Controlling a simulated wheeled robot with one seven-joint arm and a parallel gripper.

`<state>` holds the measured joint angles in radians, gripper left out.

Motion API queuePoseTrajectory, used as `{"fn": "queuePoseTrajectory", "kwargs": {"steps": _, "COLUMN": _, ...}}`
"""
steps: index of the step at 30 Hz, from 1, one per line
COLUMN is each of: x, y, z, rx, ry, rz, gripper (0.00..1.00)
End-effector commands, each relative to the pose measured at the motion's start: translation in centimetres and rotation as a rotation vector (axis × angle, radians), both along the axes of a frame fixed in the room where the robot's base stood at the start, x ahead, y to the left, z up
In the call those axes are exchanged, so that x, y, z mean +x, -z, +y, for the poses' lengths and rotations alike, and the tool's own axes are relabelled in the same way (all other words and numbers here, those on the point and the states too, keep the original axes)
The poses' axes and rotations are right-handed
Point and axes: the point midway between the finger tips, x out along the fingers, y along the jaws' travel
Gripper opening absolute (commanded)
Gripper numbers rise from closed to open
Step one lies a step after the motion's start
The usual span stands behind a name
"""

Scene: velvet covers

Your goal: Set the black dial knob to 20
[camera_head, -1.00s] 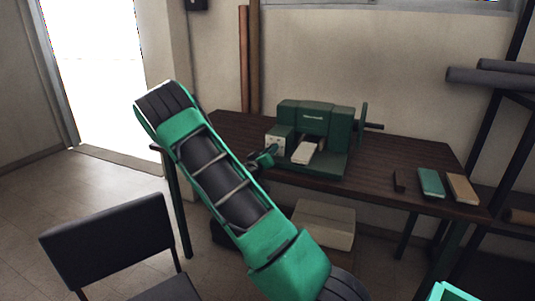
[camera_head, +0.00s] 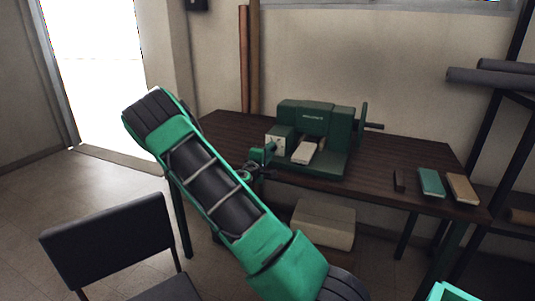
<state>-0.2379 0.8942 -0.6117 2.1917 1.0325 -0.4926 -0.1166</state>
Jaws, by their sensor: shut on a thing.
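The green machine (camera_head: 318,122) stands on the dark wooden table. A pale dial plate (camera_head: 275,141) is on the left front of its body. My gripper (camera_head: 269,152) is at the lower part of this plate, shut on the black dial knob. The knob is hidden by the gripper, and its pointer and the scale marks are too small to read. My green and black arm reaches up from the bottom of the view and bends back to the gripper.
A crank handle (camera_head: 362,122) sticks out on the right. Small books (camera_head: 431,183) lie at the table's right. A black chair (camera_head: 110,240) stands at left.

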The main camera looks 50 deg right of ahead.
Motion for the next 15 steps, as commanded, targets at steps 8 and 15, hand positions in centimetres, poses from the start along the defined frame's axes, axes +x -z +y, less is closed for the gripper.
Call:
{"fn": "queuePoseTrajectory", "kwargs": {"steps": 8, "x": 0.41, "y": 0.14, "z": 0.22, "rx": -0.091, "ry": -0.010, "rz": 0.220, "gripper": 0.02}}
{"fn": "queuePoseTrajectory", "kwargs": {"steps": 15, "x": 0.42, "y": 0.22, "z": 0.25, "rx": -0.150, "ry": -0.011, "rz": 0.364, "gripper": 0.02}}
